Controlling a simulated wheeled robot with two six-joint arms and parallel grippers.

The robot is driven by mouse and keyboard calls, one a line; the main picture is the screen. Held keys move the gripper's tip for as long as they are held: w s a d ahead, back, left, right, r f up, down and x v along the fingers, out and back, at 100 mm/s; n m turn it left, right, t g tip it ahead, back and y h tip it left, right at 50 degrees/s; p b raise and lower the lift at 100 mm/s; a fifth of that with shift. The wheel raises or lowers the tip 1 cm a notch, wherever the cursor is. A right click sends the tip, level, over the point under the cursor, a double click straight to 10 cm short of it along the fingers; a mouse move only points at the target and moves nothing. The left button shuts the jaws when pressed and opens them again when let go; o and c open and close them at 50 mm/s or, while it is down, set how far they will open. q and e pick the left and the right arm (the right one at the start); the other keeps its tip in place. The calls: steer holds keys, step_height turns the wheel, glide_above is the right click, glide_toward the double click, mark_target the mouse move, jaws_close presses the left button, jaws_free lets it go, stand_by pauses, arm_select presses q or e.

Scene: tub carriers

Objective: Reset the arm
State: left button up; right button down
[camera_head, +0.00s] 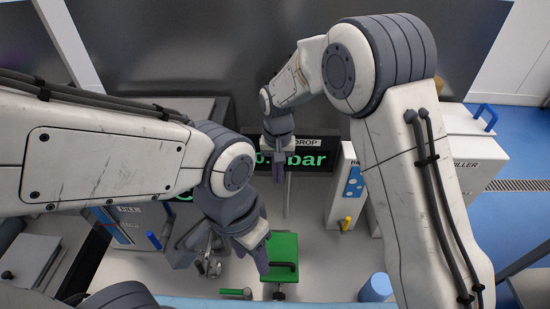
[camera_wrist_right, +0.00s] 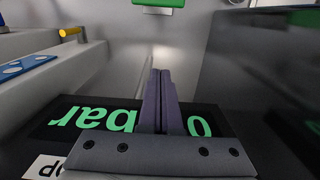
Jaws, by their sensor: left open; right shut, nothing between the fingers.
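My right arm reaches in from the right in the head view, and its gripper (camera_head: 279,178) points down in front of a black display. The right wrist view shows the two dark fingers of this gripper (camera_wrist_right: 161,80) pressed together with nothing between them. My left arm comes in from the left, and its gripper (camera_head: 262,262) is lower in the picture, pointing down beside a green block-like part (camera_head: 283,248). The left gripper is open and seems empty. Its fingertips partly overlap the green part in the picture; I cannot tell whether they touch it.
The black display (camera_head: 314,161) reads "bar" in green, with a "DROP" label (camera_head: 305,142) above. A white housing with a blue panel (camera_head: 353,182) and yellow knob (camera_head: 347,223) stands right of it. A FILLER cabinet (camera_head: 480,150) is far right. A blue cylinder (camera_head: 375,288) stands at the front.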

step_height(320, 180, up, 5)
steer(key=b, duration=0.1)
steer(key=s+r+n+b, duration=0.2)
steer(key=s+n+b, duration=0.15)
steer(key=s, duration=1.15)
steer(key=s+d+f+n, duration=0.1)
steer(key=s+d+n, duration=0.1)
steer(key=s, duration=0.4)
steer(key=s+d+f+n+y+b, duration=0.1)
steer(key=s+d+f+n, duration=0.1)
steer(key=s, duration=0.4)
steer(key=shift+d, duration=0.85)
